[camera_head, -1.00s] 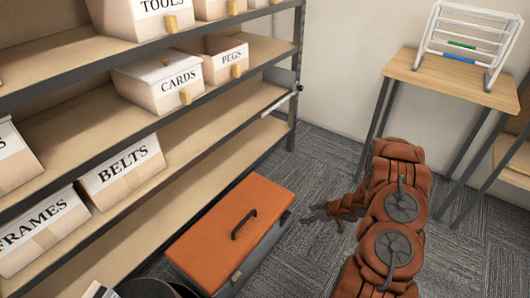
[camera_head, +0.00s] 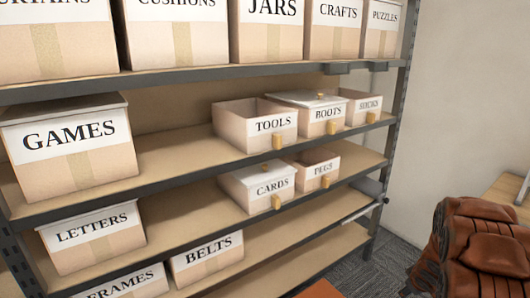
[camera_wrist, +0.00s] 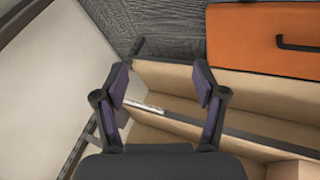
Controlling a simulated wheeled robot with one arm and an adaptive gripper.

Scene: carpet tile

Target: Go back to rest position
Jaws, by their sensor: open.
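My gripper (camera_wrist: 160,85) shows in the wrist view with its two dark fingers spread apart and nothing between them. Beyond the fingers are shelf boards, grey carpet and an orange-lidded box (camera_wrist: 265,35) with a dark handle.
A shelf unit (camera_head: 190,68) fills the head view, holding labelled boxes such as GAMES (camera_head: 70,145), TOOLS (camera_head: 255,130), CARDS (camera_head: 258,187) and BELTS (camera_head: 207,262). The orange lid (camera_head: 320,289) barely shows at the bottom. A wooden table edge (camera_head: 510,190) is at the right.

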